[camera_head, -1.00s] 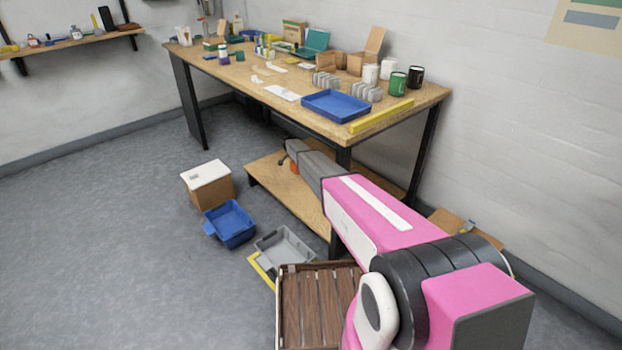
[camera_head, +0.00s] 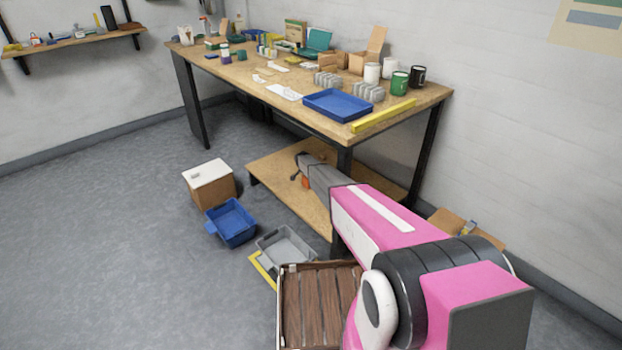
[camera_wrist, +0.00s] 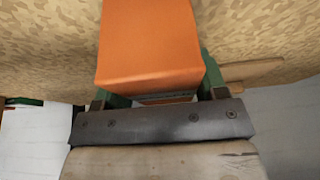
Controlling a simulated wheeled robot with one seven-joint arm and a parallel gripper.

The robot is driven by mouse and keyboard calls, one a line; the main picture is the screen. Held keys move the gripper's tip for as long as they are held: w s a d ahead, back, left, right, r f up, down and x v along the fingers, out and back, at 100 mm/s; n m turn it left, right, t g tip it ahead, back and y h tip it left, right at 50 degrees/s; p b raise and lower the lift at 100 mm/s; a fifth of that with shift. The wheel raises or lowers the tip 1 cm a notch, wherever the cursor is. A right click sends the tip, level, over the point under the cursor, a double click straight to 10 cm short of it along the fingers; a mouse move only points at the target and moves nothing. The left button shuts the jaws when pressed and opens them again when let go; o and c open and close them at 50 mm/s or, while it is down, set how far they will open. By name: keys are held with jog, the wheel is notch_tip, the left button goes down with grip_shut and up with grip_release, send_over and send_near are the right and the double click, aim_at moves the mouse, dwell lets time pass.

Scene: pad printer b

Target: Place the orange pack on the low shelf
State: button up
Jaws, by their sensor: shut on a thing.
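The orange pack (camera_wrist: 150,45) is a plain orange block that fills the upper middle of the wrist view. My gripper (camera_wrist: 158,82) is shut on it, with a green finger on each side. In the head view, a small part of the orange pack (camera_head: 305,181) shows below the end of my arm, over the low shelf (camera_head: 275,183). The low shelf is a bare tan board under the workbench. My arm hides part of it, and I cannot tell whether the pack touches the board. The fingers are too small to make out in the head view.
The workbench (camera_head: 235,80) stands above the shelf, with a dark front leg (camera_head: 343,160) close to my arm. A white-lidded carton (camera_head: 209,182), a blue bin (camera_head: 232,223), a grey bin (camera_head: 286,248) and a wooden crate (camera_head: 318,310) stand on the floor in front.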

jog(key=shift+f, duration=0.15)
jog(key=o, duration=1)
jog(key=v, duration=1.2)
jog(key=shift+r, duration=0.2)
